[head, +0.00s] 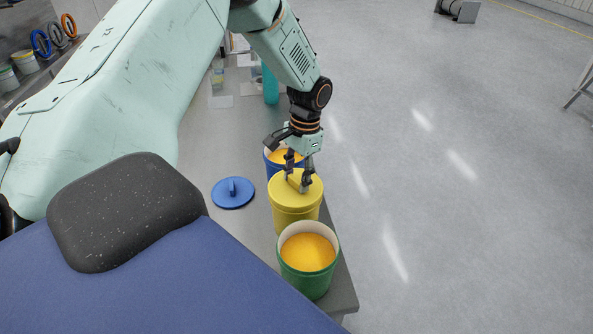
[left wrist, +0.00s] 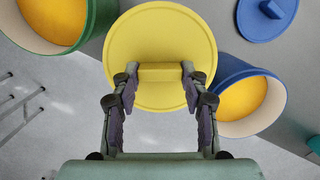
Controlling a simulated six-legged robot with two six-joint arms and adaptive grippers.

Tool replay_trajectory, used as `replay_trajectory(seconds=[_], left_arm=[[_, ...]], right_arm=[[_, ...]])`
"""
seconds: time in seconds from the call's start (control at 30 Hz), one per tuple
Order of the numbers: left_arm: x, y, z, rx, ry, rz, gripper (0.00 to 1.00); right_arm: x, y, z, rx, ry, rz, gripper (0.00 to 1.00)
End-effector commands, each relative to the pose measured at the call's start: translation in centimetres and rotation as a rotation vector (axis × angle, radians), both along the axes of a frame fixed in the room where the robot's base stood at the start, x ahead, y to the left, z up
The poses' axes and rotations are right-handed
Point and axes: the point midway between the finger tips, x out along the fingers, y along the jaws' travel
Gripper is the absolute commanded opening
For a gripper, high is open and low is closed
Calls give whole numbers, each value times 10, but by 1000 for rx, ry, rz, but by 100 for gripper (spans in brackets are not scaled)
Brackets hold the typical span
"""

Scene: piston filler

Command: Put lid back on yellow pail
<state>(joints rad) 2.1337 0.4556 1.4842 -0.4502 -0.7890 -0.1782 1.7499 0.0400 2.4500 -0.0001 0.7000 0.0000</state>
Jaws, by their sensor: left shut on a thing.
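The yellow pail (head: 294,220) stands on the grey bench between a blue pail and a green pail. The yellow lid (head: 283,181) lies over the pail's top and covers its opening; whether it is fully seated I cannot tell. In the left wrist view the lid (left wrist: 160,30) is a round disc with a bar handle (left wrist: 160,73) across it. My left gripper (head: 299,184) points down and is shut on the lid's handle, with one finger on each end of the bar in the left wrist view (left wrist: 160,88). My right gripper is not in view.
The open green pail (head: 305,283) with orange contents is in front, close to the bench corner. The open blue pail (head: 273,168) is behind. A blue lid (head: 233,193) lies on the bench to the left. A teal bottle (head: 270,87) stands farther back.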

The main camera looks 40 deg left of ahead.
Motion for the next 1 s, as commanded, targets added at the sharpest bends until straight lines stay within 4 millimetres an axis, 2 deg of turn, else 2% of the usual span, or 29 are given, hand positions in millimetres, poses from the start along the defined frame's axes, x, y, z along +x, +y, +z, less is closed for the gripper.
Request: replay_trajectory(seconds=[0.17,0.2,0.4,0.5,0.73,1.0], left_arm=[[0,0,0,0,0,-1,13],[0,0,0,0,0,-1,46],[0,0,0,0,0,-1,63],[0,0,0,0,0,-1,71],[0,0,0,0,0,-1,72],[0,0,0,0,0,-1,93]], right_arm=[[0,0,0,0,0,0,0],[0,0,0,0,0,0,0],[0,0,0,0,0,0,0],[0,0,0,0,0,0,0],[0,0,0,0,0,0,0],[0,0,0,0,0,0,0]])
